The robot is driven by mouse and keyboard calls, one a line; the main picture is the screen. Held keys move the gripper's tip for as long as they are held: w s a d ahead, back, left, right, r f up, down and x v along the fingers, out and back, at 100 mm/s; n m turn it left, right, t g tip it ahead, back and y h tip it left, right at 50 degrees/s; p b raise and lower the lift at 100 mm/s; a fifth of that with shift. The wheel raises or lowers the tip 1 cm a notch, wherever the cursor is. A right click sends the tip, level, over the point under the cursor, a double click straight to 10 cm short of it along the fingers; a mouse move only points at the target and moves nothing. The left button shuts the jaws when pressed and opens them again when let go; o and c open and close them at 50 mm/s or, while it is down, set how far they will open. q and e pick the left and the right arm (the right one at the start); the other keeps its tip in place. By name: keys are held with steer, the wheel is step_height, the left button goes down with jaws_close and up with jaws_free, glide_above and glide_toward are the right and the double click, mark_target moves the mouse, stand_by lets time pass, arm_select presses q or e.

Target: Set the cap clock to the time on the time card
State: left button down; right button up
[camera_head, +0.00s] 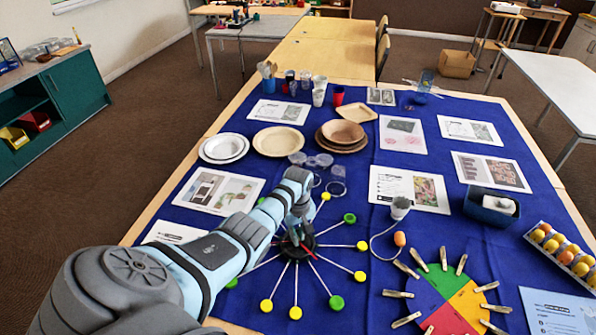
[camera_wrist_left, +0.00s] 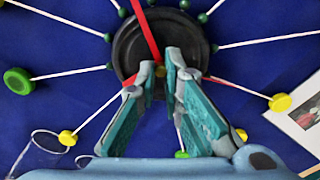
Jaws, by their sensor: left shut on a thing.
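The cap clock has a black round hub (camera_wrist_left: 128,45) with white spokes that end in green and yellow caps; in the head view a yellow cap (camera_head: 295,312) is at its near side. A long red hand (camera_wrist_left: 143,25) runs up from the hub in the left wrist view, and more red strip shows beside the fingers. My left gripper (camera_head: 301,236) is over the hub, its fingertips (camera_wrist_left: 163,62) close together at the centre. It is shut on a red hand, though the fingers hide most of the grip. Which printed sheet is the time card cannot be told. My right gripper is not in view.
Several printed cards lie on the blue cloth, one (camera_head: 560,313) at the lower right. A coloured disc with clothespins (camera_head: 434,289), a small grey cup (camera_head: 400,208), a dark blue bin (camera_head: 490,212) and a tray of balls (camera_head: 560,255) stand right of the clock. Plates (camera_head: 279,141) lie behind it.

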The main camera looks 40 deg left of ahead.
arm_select(q)
steer(key=m+p, duration=0.1)
steer(key=m, duration=0.2)
steer(key=shift+r, duration=0.1)
steer(key=m, duration=0.4)
steer(key=shift+m+p, duration=0.3)
steer(key=m, duration=0.3)
steer(key=shift+m, duration=0.3)
steer(key=m, duration=0.4)
steer(key=shift+m, duration=0.3)
steer(key=m, duration=1.2)
steer(key=shift+m, duration=2.1)
